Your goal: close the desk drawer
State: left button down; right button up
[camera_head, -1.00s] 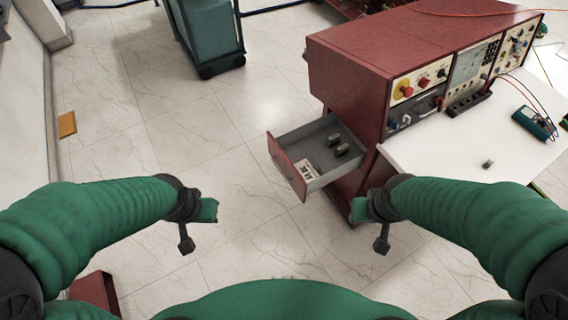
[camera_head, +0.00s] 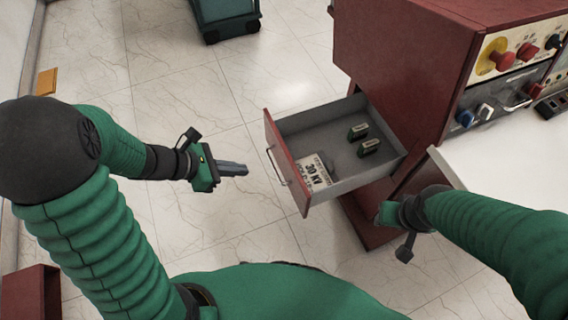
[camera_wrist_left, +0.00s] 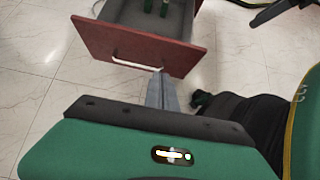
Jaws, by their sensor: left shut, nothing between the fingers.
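The desk drawer (camera_head: 338,145) stands open, pulled out from the red desk (camera_head: 400,80). Its red front with a thin handle (camera_head: 279,167) faces left. Inside lie a "30 KV" label plate (camera_head: 316,172) and two small dark blocks (camera_head: 362,140). My left gripper (camera_head: 246,170) is shut and empty, pointing right at the drawer front, a short gap away in the head view. In the left wrist view the drawer front (camera_wrist_left: 135,42) is ahead of the shut fingers (camera_wrist_left: 162,76); I cannot tell whether they touch. My right gripper (camera_head: 388,213) is below the desk corner, its fingers hidden.
The white worktop (camera_head: 500,155) and control panel (camera_head: 510,60) are at the right, close to my right arm. A dark green wheeled cabinet (camera_head: 226,15) stands at the back. A red box (camera_head: 30,295) is at the lower left.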

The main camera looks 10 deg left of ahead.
pick_arm(q)
jog(key=b, duration=0.6)
send_near(292, 169)
jog(key=x, duration=0.5)
jog(key=shift+w+a+f, duration=0.1)
jog(key=shift+w+f, duration=0.1)
jog(key=shift+f, duration=0.35)
jog(key=shift+w+d, duration=0.15)
jog(key=shift+d, duration=0.2)
pick_arm(e)
jog(key=f, duration=0.5)
jog(key=shift+s+d+f, duration=0.3)
